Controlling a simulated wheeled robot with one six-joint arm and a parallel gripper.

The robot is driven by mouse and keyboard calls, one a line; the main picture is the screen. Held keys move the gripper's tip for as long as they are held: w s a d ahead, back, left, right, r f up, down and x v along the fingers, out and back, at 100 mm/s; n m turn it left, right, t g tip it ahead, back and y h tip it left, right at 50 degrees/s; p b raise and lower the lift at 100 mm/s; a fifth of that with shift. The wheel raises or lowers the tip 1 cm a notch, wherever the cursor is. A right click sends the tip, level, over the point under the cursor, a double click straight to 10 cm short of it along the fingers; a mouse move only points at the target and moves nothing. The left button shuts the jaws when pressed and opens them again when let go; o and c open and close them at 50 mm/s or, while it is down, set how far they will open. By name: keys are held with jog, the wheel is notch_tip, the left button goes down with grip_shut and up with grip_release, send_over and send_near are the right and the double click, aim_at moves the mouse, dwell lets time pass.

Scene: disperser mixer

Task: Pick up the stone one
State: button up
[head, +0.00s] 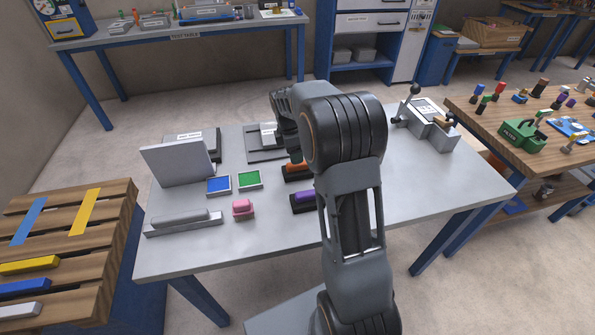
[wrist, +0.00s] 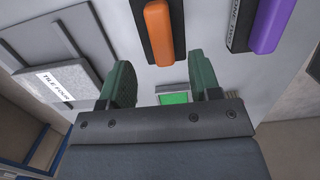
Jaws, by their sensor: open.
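No object is clearly marked as the stone one; the label on the purple block's dark base is only partly readable in the wrist view. An orange block (head: 296,167) and a purple block (head: 305,196) lie on dark bases on the grey table. Both also show in the wrist view, orange (wrist: 158,32) at top centre and purple (wrist: 272,22) at top right. A long grey bar (head: 180,220) rests on a grey base at the table's front left. My gripper (wrist: 160,65) is open and empty, its fingers apart over the table near the orange block.
Blue (head: 218,184) and green (head: 249,179) trays and a pink block (head: 242,208) lie left of the arm. A lever device (head: 430,125) stands at back right. The table's front right is clear.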

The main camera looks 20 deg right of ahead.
aim_at(298, 169)
jog(key=shift+s+d+f, duration=0.1)
jog(key=shift+d+f, duration=0.05)
jog(key=shift+f, duration=0.75)
jog(key=shift+s+d+f, duration=0.1)
jog(key=shift+d+f, duration=0.1)
jog(key=shift+f, duration=0.75)
jog(key=shift+d+f, duration=0.15)
jog(key=shift+f, duration=0.75)
grip_shut()
